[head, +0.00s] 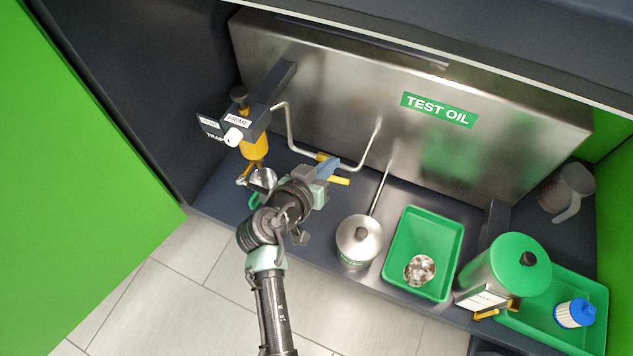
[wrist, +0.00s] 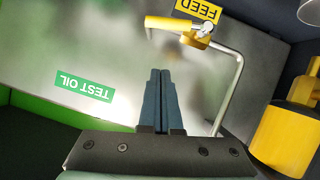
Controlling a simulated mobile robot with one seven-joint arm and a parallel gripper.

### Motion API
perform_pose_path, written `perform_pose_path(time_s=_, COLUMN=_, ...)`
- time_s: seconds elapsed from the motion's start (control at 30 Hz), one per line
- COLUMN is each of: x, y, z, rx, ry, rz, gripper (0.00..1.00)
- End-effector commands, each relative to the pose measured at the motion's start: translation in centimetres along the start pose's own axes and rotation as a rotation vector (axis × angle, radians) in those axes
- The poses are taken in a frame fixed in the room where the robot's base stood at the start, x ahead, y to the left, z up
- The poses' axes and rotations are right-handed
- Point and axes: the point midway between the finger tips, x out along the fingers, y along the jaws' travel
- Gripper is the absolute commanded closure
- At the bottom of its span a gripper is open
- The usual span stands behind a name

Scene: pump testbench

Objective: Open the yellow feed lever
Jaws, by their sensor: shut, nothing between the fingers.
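The yellow feed lever (wrist: 178,25) sits on a yellow valve (wrist: 197,41) with a silver pivot on the bent pipe, beside a FEED label (wrist: 198,9). In the wrist view, its handle points left, roughly along the pipe's horizontal run. In the head view, the lever (head: 339,181) shows just right of my gripper, which hides part of the valve. My gripper (wrist: 160,72) is shut and empty, its blue fingers pressed together. In the wrist view, its tips are below the lever with a visible gap. My gripper (head: 334,163) also shows in the head view.
The bent pipe (wrist: 232,85) runs close to my fingers. A yellow pump body (head: 254,147) stands left. A metal pot (head: 357,253), green tray (head: 446,285) and green-lidded canister (head: 505,280) stand right. The steel tank (head: 330,75) with the TEST OIL label is behind.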

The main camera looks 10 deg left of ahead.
Motion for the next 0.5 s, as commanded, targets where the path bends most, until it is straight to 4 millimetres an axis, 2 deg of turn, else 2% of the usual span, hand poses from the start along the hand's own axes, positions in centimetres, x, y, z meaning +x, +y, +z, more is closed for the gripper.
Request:
perform_pose_path(time_s=0.03, x=1.4, y=-0.1, z=0.4, rx=0.002, ry=0.001, rz=0.001, gripper=1.00)
perform_pose_path(time_s=0.1, x=1.4, y=-0.2, z=1.9, rx=-0.002, ry=-0.002, rz=-0.001, gripper=1.00)
perform_pose_path(time_s=0.2, x=1.6, y=-0.1, z=2.9, rx=-0.001, ry=-0.001, rz=-0.001, gripper=1.00)
perform_pose_path(time_s=0.5, x=1.7, y=0.0, z=3.9, rx=0.000, ry=0.001, rz=-0.001, gripper=1.00)
